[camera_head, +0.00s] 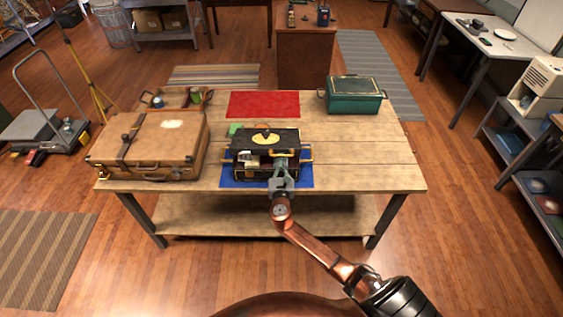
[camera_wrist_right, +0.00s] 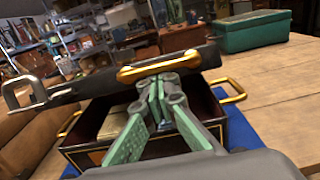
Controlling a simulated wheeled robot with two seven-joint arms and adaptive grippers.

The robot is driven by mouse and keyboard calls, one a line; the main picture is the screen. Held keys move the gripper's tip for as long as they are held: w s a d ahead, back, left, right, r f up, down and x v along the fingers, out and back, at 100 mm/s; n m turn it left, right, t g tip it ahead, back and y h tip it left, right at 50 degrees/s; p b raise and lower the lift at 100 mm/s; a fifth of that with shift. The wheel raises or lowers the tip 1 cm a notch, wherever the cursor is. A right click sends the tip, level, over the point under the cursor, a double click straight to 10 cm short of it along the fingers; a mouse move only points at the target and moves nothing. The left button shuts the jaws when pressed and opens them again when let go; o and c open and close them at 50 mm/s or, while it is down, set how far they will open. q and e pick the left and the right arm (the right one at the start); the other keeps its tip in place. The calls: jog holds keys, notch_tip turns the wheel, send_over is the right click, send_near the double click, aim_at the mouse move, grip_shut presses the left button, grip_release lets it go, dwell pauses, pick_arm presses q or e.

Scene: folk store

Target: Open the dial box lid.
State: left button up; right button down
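The dial box (camera_head: 249,173) is dark with gold trim and brass side handles, on a blue mat (camera_head: 232,181) near the table's front edge. Its black lid (camera_head: 285,137) is raised and tilted, with a gap at the front. In the right wrist view the lid (camera_wrist_right: 90,92) spans above the open box (camera_wrist_right: 240,131), its brass front handle (camera_wrist_right: 160,66) facing me. My right gripper (camera_head: 281,164) is at the box front; its green fingers (camera_wrist_right: 158,98) are close together just below the handle. Whether they touch the lid is unclear. My left gripper is out of view.
A brown suitcase (camera_head: 150,146) stands left of the box. A red mat (camera_head: 263,104) lies behind it, and a green case (camera_head: 352,95) stands at the back right. The table's right side (camera_head: 370,160) is clear. A pale object (camera_wrist_right: 112,124) lies inside the box.

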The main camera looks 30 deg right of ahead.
aim_at(281, 148)
jog(key=shift+r, duration=0.2)
jog(key=shift+w+d+r+p, duration=0.15)
jog(key=shift+w+r+p, duration=0.05)
jog(key=shift+r+p, duration=0.35)
jog(key=shift+w+d+r+p, duration=0.1)
jog(key=shift+w+r+p, duration=0.1)
jog(key=shift+r+p, duration=0.35)
jog(key=shift+r, duration=0.15)
jog(key=shift+w+d+r+p, duration=0.2)
jog(key=shift+r+p, duration=0.15)
jog(key=shift+r, duration=0.15)
jog(key=shift+w+d+r+p, duration=0.1)
jog(key=shift+w+r+p, duration=0.1)
jog(key=shift+r+p, duration=0.2)
jog(key=shift+w+r, duration=0.1)
jog(key=shift+r, duration=0.1)
